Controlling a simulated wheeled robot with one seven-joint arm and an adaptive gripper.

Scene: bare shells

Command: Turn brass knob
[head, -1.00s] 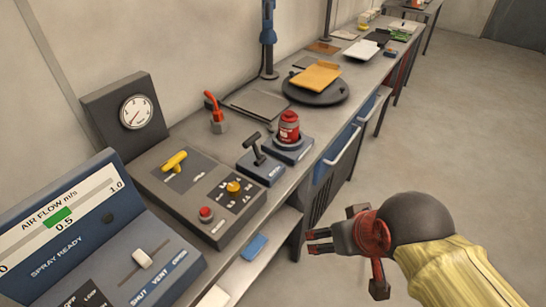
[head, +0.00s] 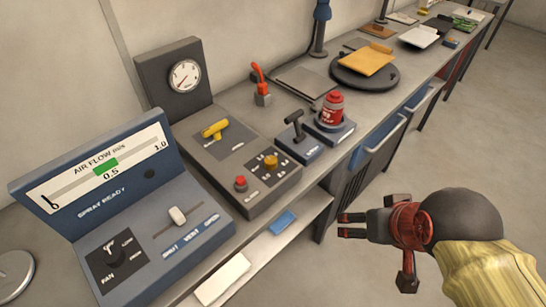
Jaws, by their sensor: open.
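The brass knob (head: 270,161) is a small round yellow knob on the right part of a dark grey control box (head: 285,193), with white marks around it. A red button (head: 240,183) sits to its left and a yellow lever handle (head: 214,129) lies behind it on the same box. My gripper (head: 340,225) is at the lower right, out over the floor in front of the bench. It points left, is open and empty, and is well apart from the knob. Nothing hides the knob.
A blue air flow console (head: 195,250) stands left of the box. A black T-handle (head: 296,125) and a red canister (head: 331,106) stand to its right. Below, a shelf holds a blue item (head: 283,223). Floor right of the bench is clear.

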